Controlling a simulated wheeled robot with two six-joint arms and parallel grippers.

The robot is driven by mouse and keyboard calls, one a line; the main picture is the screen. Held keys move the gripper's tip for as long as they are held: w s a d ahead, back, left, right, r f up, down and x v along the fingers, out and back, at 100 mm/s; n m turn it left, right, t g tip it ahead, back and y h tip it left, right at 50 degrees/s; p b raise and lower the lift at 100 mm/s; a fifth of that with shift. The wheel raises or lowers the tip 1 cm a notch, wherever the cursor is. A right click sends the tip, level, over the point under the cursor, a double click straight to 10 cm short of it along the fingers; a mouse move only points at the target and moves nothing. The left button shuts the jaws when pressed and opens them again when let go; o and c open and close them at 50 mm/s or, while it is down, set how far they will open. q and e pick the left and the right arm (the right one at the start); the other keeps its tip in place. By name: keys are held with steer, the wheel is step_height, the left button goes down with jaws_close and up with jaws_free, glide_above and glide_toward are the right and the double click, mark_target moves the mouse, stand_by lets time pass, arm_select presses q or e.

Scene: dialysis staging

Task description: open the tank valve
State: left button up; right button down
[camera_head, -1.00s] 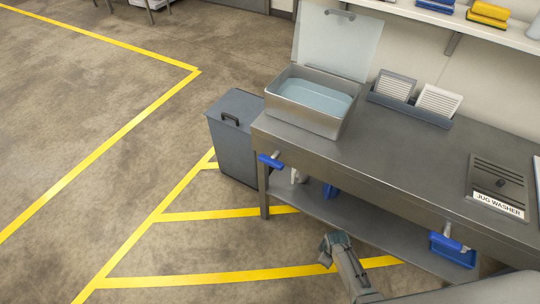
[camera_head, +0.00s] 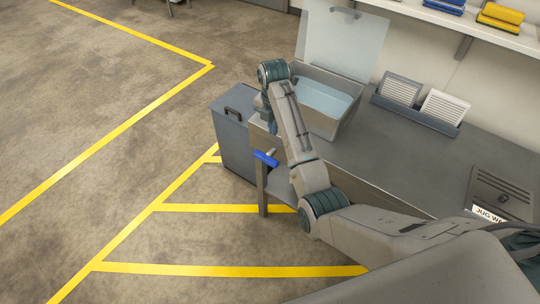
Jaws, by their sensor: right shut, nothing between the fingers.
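The steel tank (camera_head: 352,112) stands at the left end of the bench with its clear lid raised and pale blue water inside. The valve's blue handle (camera_head: 266,158) sticks out below the bench's front edge under the tank, on a short pale stem. My right arm reaches up from the lower right across the bench front. My left gripper is not in view.
A grey bin (camera_head: 232,140) with a black handle stands left of the bench (camera_head: 405,160). Floor at left is clear.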

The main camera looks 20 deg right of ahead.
mark_target(274, 161)
stand_by(0.3)
step_height(274, 161, down, 14)
steer(key=shift+d+p, duration=0.1)
steer(key=shift+p, duration=1.15)
steer(key=shift+d, duration=0.1)
